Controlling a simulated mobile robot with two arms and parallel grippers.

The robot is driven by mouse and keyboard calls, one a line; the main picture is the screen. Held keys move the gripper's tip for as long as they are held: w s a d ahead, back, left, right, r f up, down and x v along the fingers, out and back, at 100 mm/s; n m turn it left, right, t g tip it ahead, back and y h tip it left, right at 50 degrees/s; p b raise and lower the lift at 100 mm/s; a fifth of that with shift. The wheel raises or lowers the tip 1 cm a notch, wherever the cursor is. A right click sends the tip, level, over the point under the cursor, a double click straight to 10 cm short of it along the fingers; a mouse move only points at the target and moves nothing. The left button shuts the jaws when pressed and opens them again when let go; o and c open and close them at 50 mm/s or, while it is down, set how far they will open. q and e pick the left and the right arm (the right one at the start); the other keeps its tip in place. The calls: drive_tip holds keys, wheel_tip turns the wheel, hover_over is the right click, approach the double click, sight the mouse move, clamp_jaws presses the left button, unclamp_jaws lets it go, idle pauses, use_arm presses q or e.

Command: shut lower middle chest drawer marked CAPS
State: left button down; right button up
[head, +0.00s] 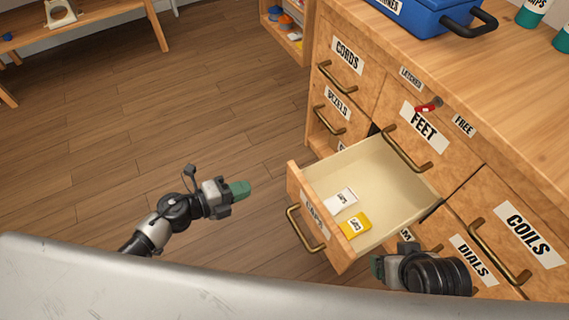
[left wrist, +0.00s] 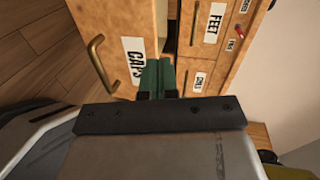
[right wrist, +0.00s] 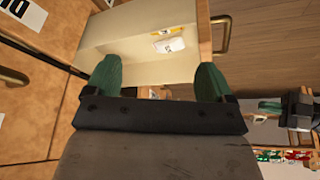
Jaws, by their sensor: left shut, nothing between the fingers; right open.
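The CAPS drawer (head: 300,204) stands pulled out of the wooden chest, with a brass handle (head: 304,230) on its front. A white packet (head: 342,200) and a yellow packet (head: 355,225) lie inside it. The left wrist view shows the drawer front with its CAPS label (left wrist: 135,66). My left gripper (head: 240,189) is shut and empty, left of the drawer front and apart from it in the head view. My right gripper (head: 378,266) is open and empty, close to the drawer's near side. The right wrist view shows the drawer's inside (right wrist: 150,60) beyond its spread fingers.
Closed drawers marked CORDS (head: 345,58), FEET (head: 422,125), COILS (head: 525,235) and DIALS (head: 470,257) surround the opening. A red latch (head: 428,106) sits above FEET. A blue box (head: 425,15) stands on the chest top. The wooden floor (head: 200,120) left of the drawer is clear.

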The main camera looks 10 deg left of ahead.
use_arm(q)
drive_tip(key=a+f, duration=0.1)
approach(293, 172)
drive_tip(key=shift+m+g, duration=0.3)
drive_tip(key=shift+m, duration=0.1)
drive_tip(key=b+x, duration=0.2)
drive_tip(key=x, duration=0.4)
drive_tip(key=shift+w+f, duration=0.2)
drive_tip(key=shift+f, duration=0.05)
drive_tip(key=shift+w+d+y, duration=0.3)
drive_tip(key=shift+d, duration=0.2)
use_arm(e)
drive_tip(key=shift+s+d+f+g, duration=0.15)
drive_tip(key=shift+s+g, duration=0.1)
drive_tip(key=shift+s, duration=0.3)
drive_tip(key=shift+s+d+f+g, duration=0.15)
drive_tip(key=shift+s+g, duration=0.1)
drive_tip(key=shift+s, duration=0.3)
use_arm(q)
drive_tip(key=shift+w+d+r, duration=0.1)
use_arm(e)
drive_tip(key=shift+r, duration=0.1)
